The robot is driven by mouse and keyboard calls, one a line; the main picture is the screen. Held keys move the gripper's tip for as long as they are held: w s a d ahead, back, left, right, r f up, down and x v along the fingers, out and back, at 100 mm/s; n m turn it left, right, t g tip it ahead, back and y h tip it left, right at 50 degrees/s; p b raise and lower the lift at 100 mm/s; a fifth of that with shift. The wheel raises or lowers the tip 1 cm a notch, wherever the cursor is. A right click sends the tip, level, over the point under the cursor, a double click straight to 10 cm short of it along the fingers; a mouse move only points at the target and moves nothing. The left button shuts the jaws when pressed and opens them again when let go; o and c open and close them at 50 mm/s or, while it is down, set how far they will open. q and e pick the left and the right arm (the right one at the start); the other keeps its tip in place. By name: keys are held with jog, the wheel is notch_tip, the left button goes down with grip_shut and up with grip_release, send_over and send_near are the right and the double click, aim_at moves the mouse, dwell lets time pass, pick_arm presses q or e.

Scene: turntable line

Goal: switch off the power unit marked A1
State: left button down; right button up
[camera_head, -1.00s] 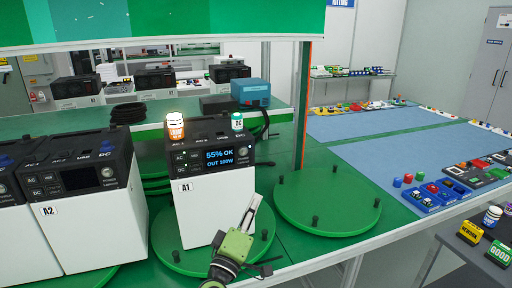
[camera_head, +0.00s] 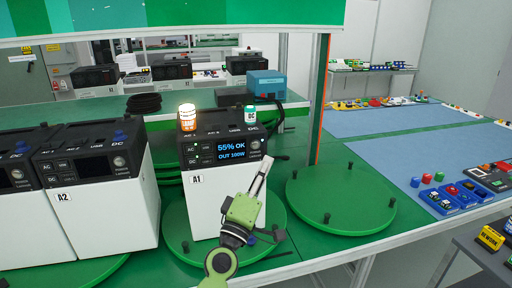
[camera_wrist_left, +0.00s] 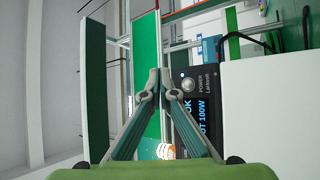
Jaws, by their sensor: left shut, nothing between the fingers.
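The power unit marked A1 (camera_head: 214,210) is a white box with a black top, standing on a green round turntable (camera_head: 275,215). Its lit screen (camera_head: 232,148) reads 55% OK, OUT 100W. A round power knob (camera_head: 255,145) sits right of the screen; it also shows in the left wrist view (camera_wrist_left: 187,85), beside the word POWER. An orange lamp (camera_head: 187,118) glows on top, beside a teal-capped DC piece (camera_head: 249,114). My left gripper (camera_head: 267,160) is shut and empty, its tips just below and right of the knob. In the left wrist view its fingertips (camera_wrist_left: 160,76) meet left of the knob.
Unit A2 (camera_head: 100,215) stands to the left, with another beside it. An empty green turntable (camera_head: 340,200) lies to the right, near an orange-edged post (camera_head: 319,100). A blue box (camera_head: 266,85) stands behind. Small coloured parts lie on the right table.

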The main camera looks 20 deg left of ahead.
pick_arm(q)
jog(key=b, duration=0.2)
send_near(263, 139)
jog(key=w+d+r, duration=0.2)
jog(key=shift+w+a, duration=0.4)
jog(key=shift+w, duration=0.45)
jog(key=shift+w+a, duration=0.1)
jog(key=shift+w, duration=0.05)
dwell(0.5)
jog(key=shift+w+a, duration=0.1)
jog(key=shift+w, duration=0.1)
jog(key=shift+w+a+r+b, duration=0.1)
jog(key=shift+w+a+b, duration=0.15)
jog(key=shift+b, duration=0.2)
dwell(0.6)
jog(key=shift+d, duration=0.1)
jog(key=shift+s+d+p, duration=0.35)
jog(key=shift+s, duration=0.3)
